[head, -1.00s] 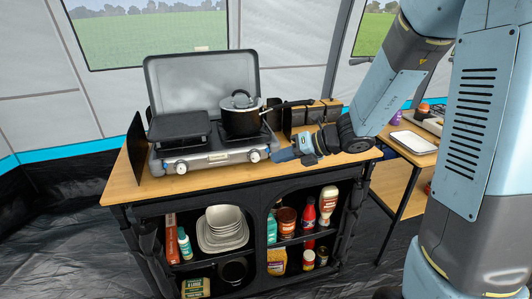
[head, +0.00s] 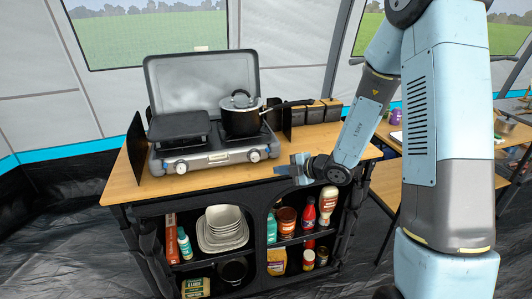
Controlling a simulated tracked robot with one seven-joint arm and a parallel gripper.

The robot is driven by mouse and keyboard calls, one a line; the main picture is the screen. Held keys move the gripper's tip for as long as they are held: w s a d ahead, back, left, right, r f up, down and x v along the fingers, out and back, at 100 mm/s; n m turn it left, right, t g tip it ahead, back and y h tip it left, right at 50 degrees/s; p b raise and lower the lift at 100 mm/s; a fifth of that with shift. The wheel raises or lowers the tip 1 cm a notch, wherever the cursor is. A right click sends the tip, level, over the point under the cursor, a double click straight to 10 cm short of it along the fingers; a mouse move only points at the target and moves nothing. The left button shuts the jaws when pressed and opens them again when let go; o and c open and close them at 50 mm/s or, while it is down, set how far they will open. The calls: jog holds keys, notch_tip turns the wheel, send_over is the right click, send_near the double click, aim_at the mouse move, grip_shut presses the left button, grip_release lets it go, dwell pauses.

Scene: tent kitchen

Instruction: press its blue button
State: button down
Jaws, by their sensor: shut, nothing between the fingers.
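The camping stove (head: 218,155) stands on the wooden kitchen top, its grey lid open upright behind it. Its front panel has two light round knobs, left (head: 181,168) and right (head: 255,156). I cannot make out a blue button at this size. A dark pot (head: 241,121) with a lid sits on the right burner and a flat dark griddle (head: 178,126) on the left one. My gripper (head: 279,170) is shut and empty, at the front edge of the top, a little right of and lower in the picture than the right knob, apart from it.
The wooden top (head: 318,140) is clear to the right of the stove. The pot's handle sticks out to the right, past the dark side windshield (head: 287,122). Shelves below hold bowls (head: 223,228) and bottles (head: 309,214).

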jog(key=shift+w+a, duration=0.4)
jog(key=shift+w, duration=1)
jog(key=shift+w+a, duration=0.4)
jog(key=shift+w, duration=1)
jog(key=shift+w+a, duration=0.4)
jog(key=shift+w, duration=1)
jog(key=shift+w, duration=0.15)
jog(key=shift+w+a, duration=0.1)
jog(key=shift+w, duration=0.2)
jog(key=shift+w+a, duration=0.1)
jog(key=shift+w, duration=0.3)
jog(key=shift+s, duration=0.1)
jog(key=shift+s+d+r, duration=0.1)
jog(key=shift+s+d, duration=0.1)
jog(key=shift+s, duration=0.55)
jog(key=shift+s+d, duration=0.25)
jog(key=shift+s, duration=0.55)
jog(key=shift+s+d, duration=0.2)
jog(key=shift+s, duration=0.6)
jog(key=shift+s+d, duration=0.25)
jog(key=shift+s, duration=0.55)
